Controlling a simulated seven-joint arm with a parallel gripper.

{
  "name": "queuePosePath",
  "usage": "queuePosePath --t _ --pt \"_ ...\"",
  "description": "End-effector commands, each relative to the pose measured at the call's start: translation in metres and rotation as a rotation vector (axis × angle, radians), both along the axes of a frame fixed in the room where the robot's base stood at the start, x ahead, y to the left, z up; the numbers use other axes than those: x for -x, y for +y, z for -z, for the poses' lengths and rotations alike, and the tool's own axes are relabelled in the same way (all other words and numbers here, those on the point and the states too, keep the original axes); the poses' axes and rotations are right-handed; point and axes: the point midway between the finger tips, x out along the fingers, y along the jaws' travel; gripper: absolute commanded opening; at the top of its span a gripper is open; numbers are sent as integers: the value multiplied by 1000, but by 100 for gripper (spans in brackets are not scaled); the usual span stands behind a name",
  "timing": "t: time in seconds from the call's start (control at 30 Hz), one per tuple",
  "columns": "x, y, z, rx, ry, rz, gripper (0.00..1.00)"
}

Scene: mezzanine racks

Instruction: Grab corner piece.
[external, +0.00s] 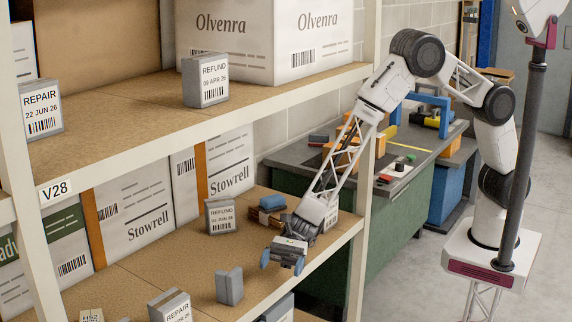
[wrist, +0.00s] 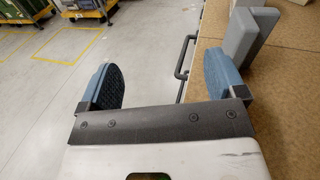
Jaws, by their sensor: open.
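The corner piece (external: 229,287) is a small grey angled block standing upright on the lower shelf, near its front edge. It also shows at the top right of the wrist view (wrist: 246,38), just beyond the right finger. My gripper (external: 282,263) is over the front part of the lower shelf, up and to the right of the corner piece in the external view. Its two blue-padded fingers are wide apart, with nothing between them in the wrist view (wrist: 163,78). The gap between the fingers lies mostly over the floor and the shelf's edge.
The lower shelf (external: 140,275) also holds a grey REFUND block (external: 220,216), a small stack with a blue item (external: 272,201), REPAIR blocks (external: 172,306) and Stowrell boxes (external: 134,212) behind. The upper shelf (external: 110,118) runs above. A rack post (external: 364,215) stands right of my gripper.

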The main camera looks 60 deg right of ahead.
Motion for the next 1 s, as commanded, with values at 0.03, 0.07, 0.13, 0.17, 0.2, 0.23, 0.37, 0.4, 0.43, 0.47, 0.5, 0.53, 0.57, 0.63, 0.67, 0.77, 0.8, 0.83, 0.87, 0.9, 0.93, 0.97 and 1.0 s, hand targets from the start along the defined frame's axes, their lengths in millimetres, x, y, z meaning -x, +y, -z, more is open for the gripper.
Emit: queuePosePath --t 0.03,0.07,0.13,0.17,0.2,0.23,0.37,0.4,0.43,0.47,0.5,0.53,0.57,0.63,0.67,0.77,0.8,0.83,0.87,0.9,0.93,0.97,1.0 --pt "0 6 8 -3 13 6 89" --pt "0 9 12 -6 21 12 89" --pt "-1 15 20 -11 39 23 89" --pt "-11 16 19 -14 39 33 89" --pt "-20 19 21 -17 42 45 89" --pt "-26 21 22 -19 45 53 89" --pt "-53 28 28 -25 58 86 89" --pt "-61 29 30 -28 62 96 89" --pt "-67 31 31 -30 64 104 89" --pt "-73 32 32 -32 66 110 89" --pt "-79 34 34 -34 69 118 89" --pt "-83 35 35 -35 72 124 89" --pt "-88 36 35 -37 73 129 89" --pt "-96 37 37 -40 76 139 89" --pt "-98 38 37 -41 79 142 89" --pt "-103 39 39 -42 82 148 89" --pt "-103 39 39 -42 82 149 89" --pt "-104 39 39 -43 82 149 89" --pt "-104 39 39 -43 82 149 89" --pt "-104 39 39 -43 82 149 89" --pt "-104 39 39 -43 82 149 89" --pt "-104 39 38 -43 82 149 89" --pt "-103 39 38 -43 82 149 89"
